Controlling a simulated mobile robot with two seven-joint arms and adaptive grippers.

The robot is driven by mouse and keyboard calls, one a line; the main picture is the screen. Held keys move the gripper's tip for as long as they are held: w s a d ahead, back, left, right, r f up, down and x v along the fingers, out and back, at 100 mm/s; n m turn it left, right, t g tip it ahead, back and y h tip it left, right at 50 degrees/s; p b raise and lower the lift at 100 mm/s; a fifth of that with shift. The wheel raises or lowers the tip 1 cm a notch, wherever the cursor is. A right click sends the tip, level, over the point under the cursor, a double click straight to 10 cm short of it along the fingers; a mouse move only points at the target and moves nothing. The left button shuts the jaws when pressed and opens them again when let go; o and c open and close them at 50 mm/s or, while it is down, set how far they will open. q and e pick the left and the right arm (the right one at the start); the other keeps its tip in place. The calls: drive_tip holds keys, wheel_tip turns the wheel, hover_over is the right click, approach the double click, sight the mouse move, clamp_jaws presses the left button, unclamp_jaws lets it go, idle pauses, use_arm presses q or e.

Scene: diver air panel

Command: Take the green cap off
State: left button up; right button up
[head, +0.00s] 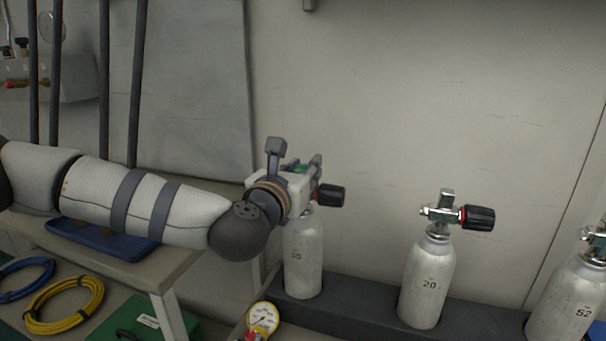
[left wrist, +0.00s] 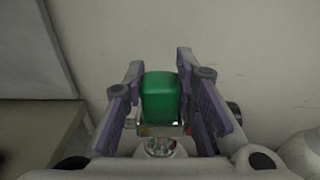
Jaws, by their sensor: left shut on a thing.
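The green cap (left wrist: 160,97) is a blocky green piece on top of the valve of the left silver cylinder (head: 303,258). In the head view only a sliver of the cap (head: 300,169) shows behind my gripper. My left gripper (head: 296,165) is at that valve, coming in from the left. In the left wrist view its fingers (left wrist: 160,88) stand on both sides of the cap and are shut on it. The metal of the valve shows just below the cap. The valve's black knob (head: 330,196) points right. My right gripper is in neither view.
Cylinder 20 (head: 428,285) and cylinder 52 (head: 572,300), with valves, stand to the right in a dark rack (head: 375,298). A gauge (head: 263,317) is low in front. A bench (head: 180,265) with a blue tray (head: 90,238) lies under my left arm. The wall is close behind.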

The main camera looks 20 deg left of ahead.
sight(304, 168)
use_arm(q)
drive_tip(key=shift+r, duration=0.1)
drive_tip(key=r, duration=0.4)
drive_tip(key=shift+s+d+r+p, duration=0.15)
drive_tip(key=shift+s+d+p, duration=0.05)
drive_tip(key=shift+s+p, duration=0.15)
drive_tip(key=s+d+r+p, duration=0.1)
drive_tip(key=s+d+r, duration=0.2)
drive_tip(key=s, duration=0.3)
drive_tip(key=s+d+r+p, duration=0.1)
drive_tip(key=s+d+r, duration=0.2)
drive_tip(key=s+r, duration=0.2)
drive_tip(key=shift+s+r, duration=0.2)
drive_tip(key=shift+s, duration=0.15)
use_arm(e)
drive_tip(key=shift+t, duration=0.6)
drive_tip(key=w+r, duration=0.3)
use_arm(q)
drive_tip(key=shift+d, duration=0.1)
